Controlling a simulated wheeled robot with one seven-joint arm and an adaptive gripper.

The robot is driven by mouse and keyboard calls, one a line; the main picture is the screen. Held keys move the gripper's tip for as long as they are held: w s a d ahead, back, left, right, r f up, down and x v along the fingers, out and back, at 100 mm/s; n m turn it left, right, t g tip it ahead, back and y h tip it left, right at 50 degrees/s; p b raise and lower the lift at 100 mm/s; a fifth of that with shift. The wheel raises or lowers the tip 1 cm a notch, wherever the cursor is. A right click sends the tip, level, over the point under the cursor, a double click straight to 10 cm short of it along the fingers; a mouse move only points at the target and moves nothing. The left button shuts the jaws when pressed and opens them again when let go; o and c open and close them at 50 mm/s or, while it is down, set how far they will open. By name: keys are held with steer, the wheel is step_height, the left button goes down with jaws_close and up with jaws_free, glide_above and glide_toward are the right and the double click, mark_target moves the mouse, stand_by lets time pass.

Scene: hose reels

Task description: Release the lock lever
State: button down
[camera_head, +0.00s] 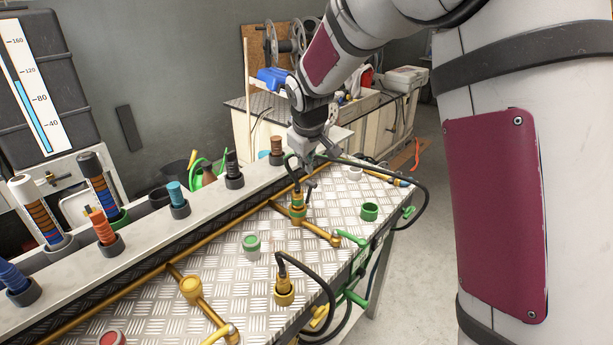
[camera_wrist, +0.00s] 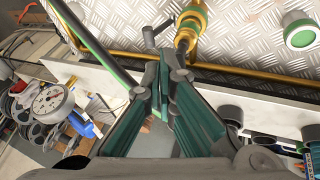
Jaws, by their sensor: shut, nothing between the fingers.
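A small dark grey lever (camera_wrist: 152,35), which looks like the lock lever, sticks out beside a gold fitting with a green band (camera_wrist: 190,22) in the wrist view. In the head view the banded fitting (camera_head: 297,207) stands on the metal table, with a thin grey lever (camera_head: 309,187) beside it. My gripper (camera_head: 307,158) is above the back of the table, close to the lever. In the wrist view my gripper (camera_wrist: 165,58) is shut and empty, its tips just below the lever in the picture. I cannot tell whether they touch it.
A black hose (camera_head: 400,172) loops past the gripper, and a dark green hose (camera_wrist: 95,45) runs left of the fingers. Gold pipes (camera_head: 145,280) cross the patterned tabletop (camera_head: 215,260). Holders with coloured plugs (camera_head: 105,232) line the grey ledge. Another hose fitting (camera_head: 284,290) stands nearer.

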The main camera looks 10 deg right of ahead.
glide_above(309, 194)
steer(key=s+a, duration=0.1)
step_height(309, 194, down, 9)
steer(key=shift+s+r+p, duration=0.1)
steer(key=shift+r+p, duration=0.1)
steer(key=shift+p, duration=0.15)
